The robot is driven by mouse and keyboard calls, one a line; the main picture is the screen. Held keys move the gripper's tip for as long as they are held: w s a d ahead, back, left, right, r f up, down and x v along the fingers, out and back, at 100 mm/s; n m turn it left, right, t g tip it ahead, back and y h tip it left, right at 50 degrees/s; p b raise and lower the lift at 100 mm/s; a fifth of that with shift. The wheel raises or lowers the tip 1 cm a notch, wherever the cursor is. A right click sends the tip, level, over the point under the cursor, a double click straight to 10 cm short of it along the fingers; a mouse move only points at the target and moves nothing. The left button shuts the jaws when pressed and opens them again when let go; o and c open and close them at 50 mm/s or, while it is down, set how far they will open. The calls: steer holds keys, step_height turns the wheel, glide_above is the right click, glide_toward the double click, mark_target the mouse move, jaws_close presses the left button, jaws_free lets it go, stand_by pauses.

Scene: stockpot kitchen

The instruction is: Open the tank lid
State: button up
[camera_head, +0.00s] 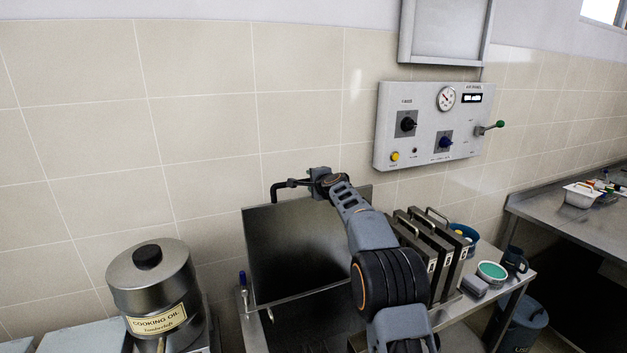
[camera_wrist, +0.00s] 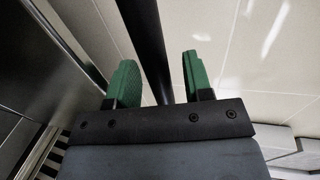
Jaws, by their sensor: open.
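The tank lid (camera_head: 305,235) is a dark metal panel standing raised, nearly upright, at the back of the tank (camera_head: 300,325) in the head view. The tank's opening shows below it, partly behind my arm. A black bar handle (camera_head: 277,188) is at the lid's upper edge. My gripper (camera_head: 296,183) is at this handle; its fingertips are too small to make out there. In the wrist view, my gripper (camera_wrist: 156,82) is open, with the black bar (camera_wrist: 147,40) running between its two green pads. Gaps show on both sides of the bar.
A cooking oil pot (camera_head: 152,285) stands left of the tank. Several metal baskets (camera_head: 440,250) with handles stand right of it, near a green-topped bowl (camera_head: 491,271) and a dark mug (camera_head: 514,261). A control panel (camera_head: 432,125) is on the tiled wall behind.

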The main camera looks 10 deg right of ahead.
jaws_close()
stand_by(0.4)
